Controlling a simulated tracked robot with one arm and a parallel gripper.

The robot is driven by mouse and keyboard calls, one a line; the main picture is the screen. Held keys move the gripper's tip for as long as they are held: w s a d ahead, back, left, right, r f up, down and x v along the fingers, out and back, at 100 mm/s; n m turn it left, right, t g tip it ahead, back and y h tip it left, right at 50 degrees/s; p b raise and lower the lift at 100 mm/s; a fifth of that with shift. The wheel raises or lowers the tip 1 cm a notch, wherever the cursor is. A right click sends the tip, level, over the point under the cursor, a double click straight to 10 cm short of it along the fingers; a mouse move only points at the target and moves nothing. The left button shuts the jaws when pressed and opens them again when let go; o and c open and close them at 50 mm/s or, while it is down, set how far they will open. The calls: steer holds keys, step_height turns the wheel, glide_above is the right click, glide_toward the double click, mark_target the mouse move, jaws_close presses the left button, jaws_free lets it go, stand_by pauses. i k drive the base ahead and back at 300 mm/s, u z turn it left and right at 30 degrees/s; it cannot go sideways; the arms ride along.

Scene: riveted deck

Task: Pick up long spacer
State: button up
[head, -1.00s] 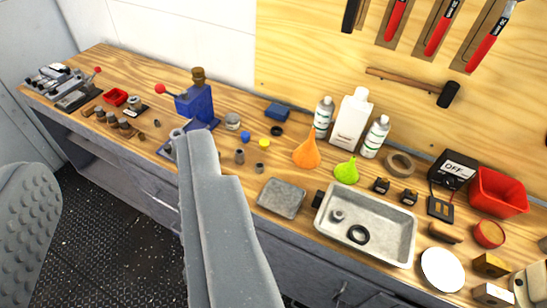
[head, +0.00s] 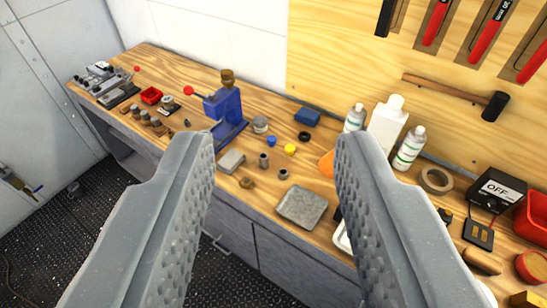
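Two small grey cylinders stand on the wooden bench between my fingers in the picture. The farther one (head: 263,160) looks slightly taller than the nearer one (head: 283,174). Either may be the long spacer; I cannot tell for sure. My gripper (head: 272,148) is open and empty, its two grey fingers wide apart in the foreground. The cylinders are beyond the fingertips, untouched. The right finger hides most of a light tray and an orange funnel (head: 327,163).
A blue press (head: 228,112) stands behind left, white bottles (head: 388,122) behind right.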

mark_target(263, 157)
steer(key=i, duration=0.9)
steer(key=u, duration=0.05)
